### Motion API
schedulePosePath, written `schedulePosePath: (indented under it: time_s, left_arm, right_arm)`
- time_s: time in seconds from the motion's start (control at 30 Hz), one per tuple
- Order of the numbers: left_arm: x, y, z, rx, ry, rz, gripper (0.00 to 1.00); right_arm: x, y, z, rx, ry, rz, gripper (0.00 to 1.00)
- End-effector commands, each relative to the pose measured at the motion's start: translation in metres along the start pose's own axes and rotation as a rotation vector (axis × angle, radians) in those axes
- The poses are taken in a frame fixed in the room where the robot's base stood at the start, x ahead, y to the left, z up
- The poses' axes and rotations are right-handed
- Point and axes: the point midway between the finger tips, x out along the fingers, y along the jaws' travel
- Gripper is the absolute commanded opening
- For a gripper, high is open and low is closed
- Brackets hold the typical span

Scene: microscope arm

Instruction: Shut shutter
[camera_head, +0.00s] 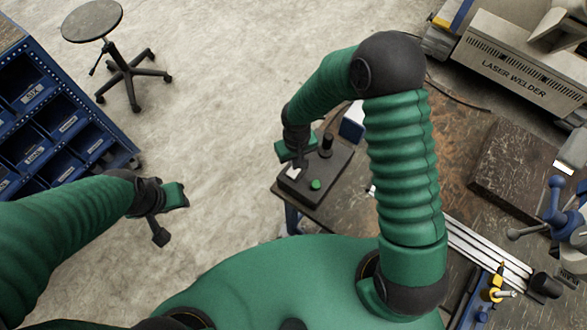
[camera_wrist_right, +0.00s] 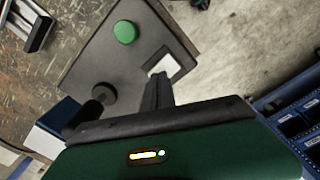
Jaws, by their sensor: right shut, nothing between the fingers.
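A dark flat device (camera_head: 325,180) sits on the corner of the brown workbench. It carries a green round button (camera_head: 316,184), a white square (camera_head: 293,172) and a black upright knob (camera_head: 326,145). Which part is the shutter I cannot tell for certain. My right gripper (camera_head: 298,165) is shut and empty, pointing down over the device beside the white square. In the right wrist view its closed fingers (camera_wrist_right: 158,88) partly cover the white square (camera_wrist_right: 166,65); contact is unclear. The green button (camera_wrist_right: 126,32) and black knob (camera_wrist_right: 104,93) show there too. My left gripper (camera_head: 159,236) hangs over open floor, away from the bench.
A blue and white box (camera_head: 352,121) stands behind the device. The workbench (camera_head: 455,150) holds metal rails (camera_head: 485,245) and a blue-handled tool (camera_head: 554,205) at right. A stool (camera_head: 92,20) and blue bin rack (camera_head: 60,120) stand left. The floor between is clear.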

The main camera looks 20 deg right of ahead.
Motion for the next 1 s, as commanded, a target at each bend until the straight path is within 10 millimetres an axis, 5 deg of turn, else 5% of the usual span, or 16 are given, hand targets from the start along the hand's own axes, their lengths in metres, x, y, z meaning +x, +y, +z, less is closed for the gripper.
schedulePosePath:
  time_s: [0.57, 1.0]
  left_arm:
    - [0.005, 0.0, 0.001, 0.0, 0.0, 0.0, 0.36]
    - [-0.029, 0.0, -0.007, 0.0, 0.0, 0.0, 0.36]
  right_arm:
    - [0.007, 0.0, 0.0, 0.0, 0.0, 0.0, 0.0]
    - [-0.034, 0.0, 0.0, 0.001, 0.001, 0.001, 0.0]
